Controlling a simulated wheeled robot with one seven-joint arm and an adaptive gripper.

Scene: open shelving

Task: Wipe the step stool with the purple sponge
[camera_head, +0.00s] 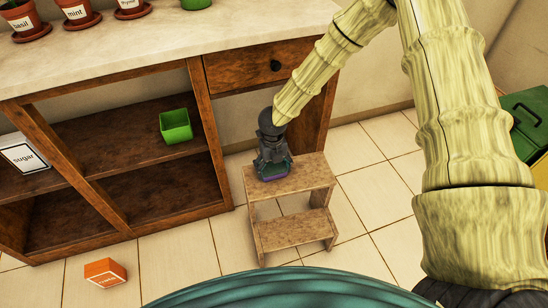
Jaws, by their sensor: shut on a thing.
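The wooden step stool (305,172) stands on the tiled floor in front of the right end of the shelving, with a top step and a lower step (296,230). My gripper (272,165) points down over the left part of the top step. It is shut on the purple sponge (274,175), which shows as a purple edge with a teal-green part above it. The sponge is at the top step's surface and appears to touch it. The fingers hide much of the sponge.
Open shelving holds a green square container (175,126) and a white sugar box (24,158). Potted herbs (78,12) stand on the countertop. An orange box (105,271) lies on the floor at the lower left. A green bin (527,122) is at the right. Floor right of the stool is clear.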

